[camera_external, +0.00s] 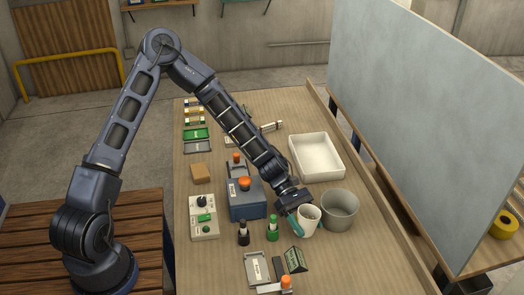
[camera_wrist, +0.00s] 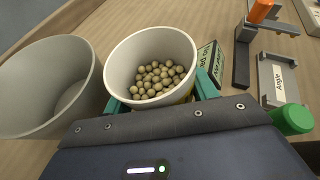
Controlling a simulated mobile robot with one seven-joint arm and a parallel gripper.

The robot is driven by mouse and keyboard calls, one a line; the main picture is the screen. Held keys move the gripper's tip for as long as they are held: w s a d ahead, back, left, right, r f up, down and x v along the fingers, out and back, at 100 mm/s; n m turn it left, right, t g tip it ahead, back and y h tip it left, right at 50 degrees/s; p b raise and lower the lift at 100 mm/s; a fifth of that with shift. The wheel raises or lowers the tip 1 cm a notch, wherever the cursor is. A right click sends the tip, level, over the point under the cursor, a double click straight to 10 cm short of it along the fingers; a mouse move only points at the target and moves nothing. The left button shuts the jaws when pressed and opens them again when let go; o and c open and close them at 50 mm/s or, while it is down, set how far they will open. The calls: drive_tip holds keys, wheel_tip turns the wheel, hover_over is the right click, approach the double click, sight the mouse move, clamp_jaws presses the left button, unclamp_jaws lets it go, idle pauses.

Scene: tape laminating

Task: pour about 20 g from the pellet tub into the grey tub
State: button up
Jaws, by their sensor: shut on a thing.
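The pellet tub (camera_wrist: 151,47) is a white cup holding several round tan pellets (camera_wrist: 160,79), seen from above in the wrist view. It also shows in the external view (camera_external: 309,222). My gripper (camera_external: 298,225) is shut on it, with teal fingers on either side of the tub. The tub looks close to upright; I cannot tell whether it touches the table. The grey tub (camera_external: 340,208) stands just right of the pellet tub in the external view. In the wrist view the grey tub (camera_wrist: 45,85) is at the left, and its visible inside looks empty.
A white tray (camera_external: 318,158) lies behind the grey tub. A blue box (camera_external: 247,200) with an orange knob, a green-capped bottle (camera_external: 272,229) and a dark bottle (camera_external: 243,233) stand left. A green sign (camera_external: 295,260) and grey bracket (camera_external: 258,268) are in front. The right front table is clear.

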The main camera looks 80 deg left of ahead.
sight(312, 209)
drive_tip(key=shift+n+g, duration=0.5)
drive_tip(key=shift+n, duration=0.1)
drive_tip(key=r, duration=0.3)
drive_tip(key=w+r, duration=0.1)
drive_tip(key=r, duration=0.2)
drive_tip(key=shift+w+a, duration=0.1)
drive_tip(key=shift+a, duration=0.1)
drive_tip(key=shift+w+a+r+n+g+h, duration=0.15)
drive_tip(key=shift+w+r+n+g, duration=0.15)
drive_tip(key=shift+r, duration=0.2)
drive_tip(key=shift+w+r+n+g+h, duration=0.2)
drive_tip(key=shift+w+r+n, duration=0.1)
drive_tip(key=shift+r, duration=0.2)
drive_tip(key=shift+w+a+r+n+g+p, duration=0.15)
drive_tip(key=shift+w+r+n+g+p, duration=0.15)
drive_tip(key=shift+w+n, duration=0.2)
drive_tip(key=shift+f+n+g, duration=0.3)
drive_tip(key=shift+n, duration=0.2)
drive_tip(key=shift+r+n+g+h, duration=0.4)
drive_tip(key=shift+n+h, duration=0.05)
drive_tip(key=shift+n, duration=0.15)
drive_tip(key=shift+w+a+f+n+g+h, duration=0.15)
drive_tip(key=shift+f+n+g+h, duration=0.2)
drive_tip(key=shift+n, duration=0.35)
drive_tip(key=shift+r, duration=0.15)
drive_tip(key=shift+r+n+g+p, duration=0.35)
drive_tip(key=shift+n+p, duration=0.25)
drive_tip(key=shift+p, duration=0.15)
